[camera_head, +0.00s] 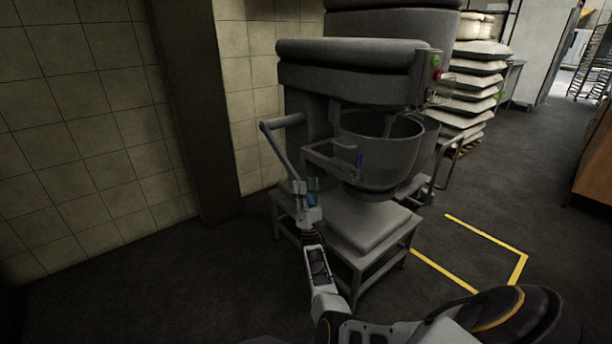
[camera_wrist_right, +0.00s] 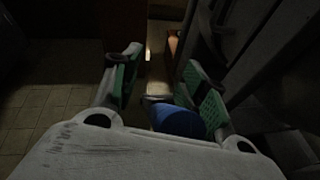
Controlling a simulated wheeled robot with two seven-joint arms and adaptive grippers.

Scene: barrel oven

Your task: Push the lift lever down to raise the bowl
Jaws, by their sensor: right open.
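The grey lift lever (camera_head: 281,150) stands tilted up on the left side of the mixer (camera_head: 352,72), with its handle at the top. The grey bowl (camera_head: 390,165) hangs under the mixer head. My right gripper (camera_head: 306,186) is in front of the lever's lower part, below its handle; I cannot tell whether it touches. In the right wrist view the gripper (camera_wrist_right: 160,60) is open, its green-padded fingers apart. A blue rounded thing (camera_wrist_right: 178,121) shows low by the right finger; I cannot tell what it is. My left gripper is not in view.
The mixer's low stand (camera_head: 385,240) is just right of my right forearm. Stacked sacks (camera_head: 478,80) stand behind. Yellow floor lines (camera_head: 480,238) lie at right. The floor at left is clear.

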